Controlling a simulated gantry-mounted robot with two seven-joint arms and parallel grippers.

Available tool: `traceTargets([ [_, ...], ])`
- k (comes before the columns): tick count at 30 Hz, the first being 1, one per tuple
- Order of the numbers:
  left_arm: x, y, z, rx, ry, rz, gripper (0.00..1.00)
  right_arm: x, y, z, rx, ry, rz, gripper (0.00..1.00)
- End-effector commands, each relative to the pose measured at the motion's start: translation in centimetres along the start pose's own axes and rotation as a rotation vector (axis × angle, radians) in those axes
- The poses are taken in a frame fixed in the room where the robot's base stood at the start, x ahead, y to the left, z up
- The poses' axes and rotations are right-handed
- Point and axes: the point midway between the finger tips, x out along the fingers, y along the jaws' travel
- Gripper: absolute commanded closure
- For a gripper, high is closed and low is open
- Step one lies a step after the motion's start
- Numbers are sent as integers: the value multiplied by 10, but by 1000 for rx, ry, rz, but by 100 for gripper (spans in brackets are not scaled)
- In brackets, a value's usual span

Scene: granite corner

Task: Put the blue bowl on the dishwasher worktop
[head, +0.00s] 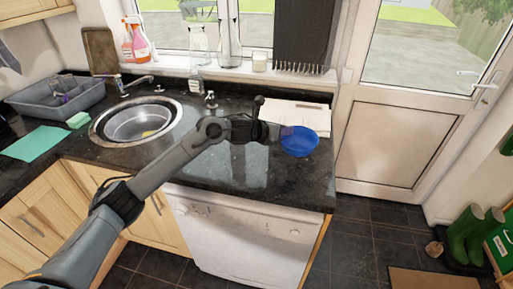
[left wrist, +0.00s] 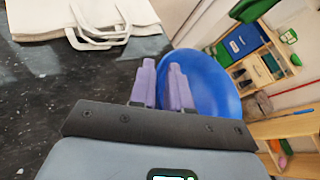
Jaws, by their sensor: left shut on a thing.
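The blue bowl (head: 299,142) is at the right end of the dark speckled worktop (head: 295,182), above the white dishwasher (head: 240,235). My left gripper (head: 283,133) is shut on the bowl's near-left rim. My right gripper is not in view.
A pale bag with handles (head: 300,113) lies on the worktop behind the bowl; it also shows in the left wrist view (left wrist: 105,14). A round metal sink (head: 130,122) and a grey dish tub (head: 55,98) are to the left. Worktop in front of the bowl is clear.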

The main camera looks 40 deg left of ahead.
Motion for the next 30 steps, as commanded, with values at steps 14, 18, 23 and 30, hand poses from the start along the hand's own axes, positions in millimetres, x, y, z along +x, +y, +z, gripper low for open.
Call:
traceTargets([
  [14,-26,72,-40,0,-2,0,100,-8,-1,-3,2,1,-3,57],
  [18,-26,75,-42,1,-2,-2,100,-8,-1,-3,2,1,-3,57],
  [23,-21,78,-54,-1,0,-1,100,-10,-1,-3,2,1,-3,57],
  [30,-11,85,-76,0,-2,-2,100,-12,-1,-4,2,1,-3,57],
])
